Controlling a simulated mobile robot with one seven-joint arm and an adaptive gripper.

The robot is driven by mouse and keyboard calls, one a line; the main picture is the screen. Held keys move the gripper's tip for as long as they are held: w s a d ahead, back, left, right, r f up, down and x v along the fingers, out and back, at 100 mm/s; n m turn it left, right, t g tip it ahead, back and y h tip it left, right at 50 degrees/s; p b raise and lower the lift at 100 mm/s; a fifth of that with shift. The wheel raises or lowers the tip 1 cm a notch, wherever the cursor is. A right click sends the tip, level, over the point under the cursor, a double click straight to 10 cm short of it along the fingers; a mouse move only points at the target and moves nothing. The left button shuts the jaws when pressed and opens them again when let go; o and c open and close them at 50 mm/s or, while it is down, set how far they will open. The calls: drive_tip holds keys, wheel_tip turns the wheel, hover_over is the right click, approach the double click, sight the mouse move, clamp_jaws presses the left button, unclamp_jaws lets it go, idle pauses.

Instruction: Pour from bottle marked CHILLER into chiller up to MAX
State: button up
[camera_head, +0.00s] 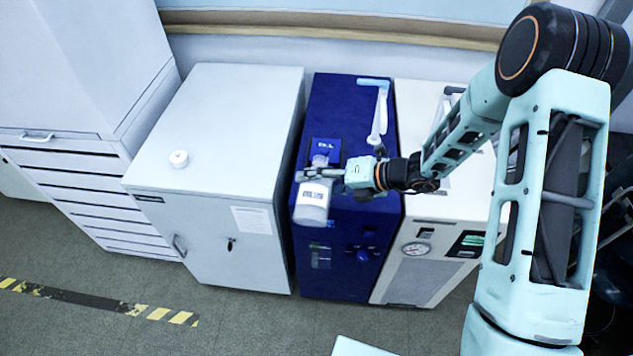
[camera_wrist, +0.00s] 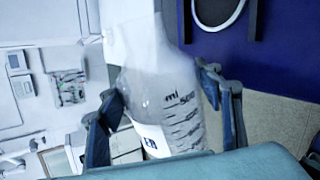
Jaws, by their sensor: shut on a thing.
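The chiller is the dark blue unit (camera_head: 348,105) in the middle of the row. A raised blue panel with white lettering (camera_head: 325,147) is on its top, and a narrow window (camera_head: 320,256) is on its front; the level in it is too small to read. My gripper (camera_head: 320,174) is shut on the bottle (camera_head: 312,208) over the chiller's front top edge. The bottle is pale and translucent with a label whose text I cannot read surely. In the wrist view the bottle (camera_wrist: 165,95) shows ml graduations between my fingers. Its exact tilt and any flow cannot be told.
A pale jointed piece (camera_head: 377,115) stands on the chiller's rear top. A white unit with a gauge (camera_head: 416,248) is close on the right. Floor in front is clear.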

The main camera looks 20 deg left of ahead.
drive_tip(key=shift+w+a+r+p, duration=0.1)
drive_tip(key=shift+p, duration=0.7)
drive_tip(key=shift+f+m+g+p, duration=0.3)
drive_tip(key=shift+m+g+p, duration=0.15)
drive_tip(key=shift+p, duration=0.3)
drive_tip(key=shift+w+m+g, duration=0.15)
drive_tip(key=shift+m+g, duration=0.1)
drive_tip(key=shift+g, duration=0.1)
drive_tip(key=shift+w+f+m+g+h, duration=0.15)
drive_tip(key=shift+m+g+h, duration=0.15)
drive_tip(key=shift+m+g, duration=0.15)
idle(2.2)
idle(0.5)
drive_tip(key=shift+s+n+t+b, duration=0.25)
drive_tip(key=shift+n+t+b, duration=0.45)
drive_tip(key=shift+b, duration=0.4)
wheel_tip(320, 180, up, 2)
drive_tip(key=b, duration=0.1)
drive_tip(key=n+t+b, duration=0.1)
drive_tip(key=b, duration=0.1)
drive_tip(key=shift+s+t+y, duration=0.15)
drive_tip(key=shift+t+y, duration=0.1)
drive_tip(key=shift+y, duration=0.15)
drive_tip(key=shift+r+n+t+b, duration=0.4)
drive_tip(key=shift+r+n+b, duration=0.05)
drive_tip(key=shift+r+b, duration=0.5)
